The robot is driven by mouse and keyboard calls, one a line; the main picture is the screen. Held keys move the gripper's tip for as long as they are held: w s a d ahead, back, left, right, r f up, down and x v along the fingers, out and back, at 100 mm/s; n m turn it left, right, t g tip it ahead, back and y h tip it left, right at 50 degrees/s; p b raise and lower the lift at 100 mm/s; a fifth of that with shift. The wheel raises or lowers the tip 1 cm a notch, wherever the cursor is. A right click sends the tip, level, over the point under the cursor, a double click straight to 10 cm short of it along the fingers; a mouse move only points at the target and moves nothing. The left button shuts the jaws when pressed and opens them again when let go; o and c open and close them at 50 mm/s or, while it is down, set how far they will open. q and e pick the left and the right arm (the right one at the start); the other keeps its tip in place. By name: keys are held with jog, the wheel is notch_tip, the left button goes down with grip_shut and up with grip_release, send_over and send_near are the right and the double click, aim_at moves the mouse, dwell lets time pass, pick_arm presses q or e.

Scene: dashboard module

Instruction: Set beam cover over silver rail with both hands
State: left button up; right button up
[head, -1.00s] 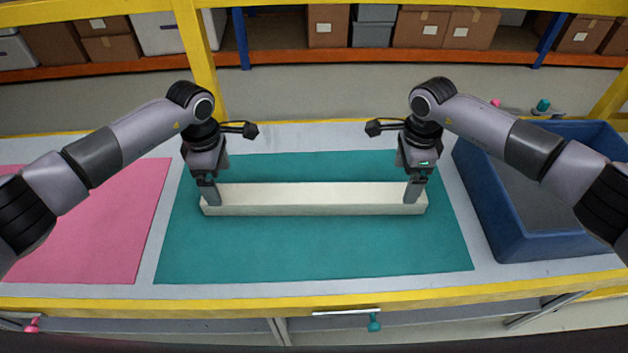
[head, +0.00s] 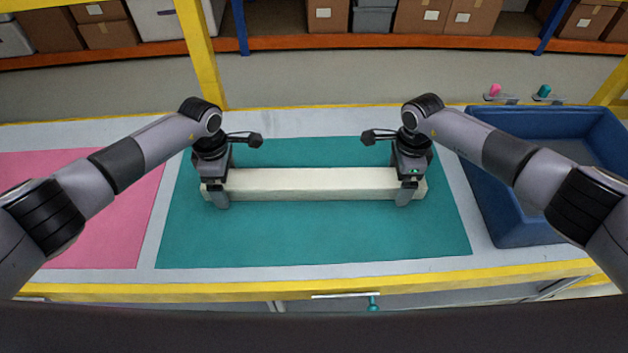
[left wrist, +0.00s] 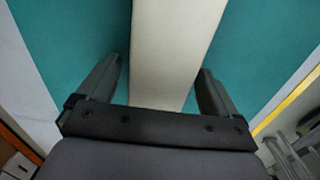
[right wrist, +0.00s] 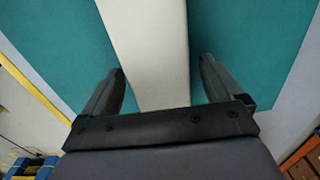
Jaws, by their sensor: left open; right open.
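A long off-white beam cover (head: 310,184) lies lengthwise left to right on the teal mat (head: 310,240). My left gripper (head: 222,198) is at its left end, with open fingers on either side of it. In the left wrist view the cover (left wrist: 175,50) runs between the fingers, with gaps on both sides. My right gripper (head: 405,196) is at its right end, also open around it. In the right wrist view the cover (right wrist: 148,50) passes between the fingers, apart from both. No silver rail can be made out; whether it is under the cover is hidden.
A pink mat (head: 70,210) lies to the left. A blue bin (head: 500,190) stands to the right of the teal mat. The teal mat is clear in front of and behind the cover. A yellow edge (head: 310,284) runs along the table front.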

pick_arm(q)
jog(key=shift+f, duration=0.2)
pick_arm(e)
jog(key=shift+f, duration=0.25)
pick_arm(q)
jog(key=c, duration=1.3)
pick_arm(e)
jog(key=c, duration=1.3)
pick_arm(q)
jog(key=shift+r, duration=0.1)
pick_arm(e)
jog(key=shift+r, duration=0.15)
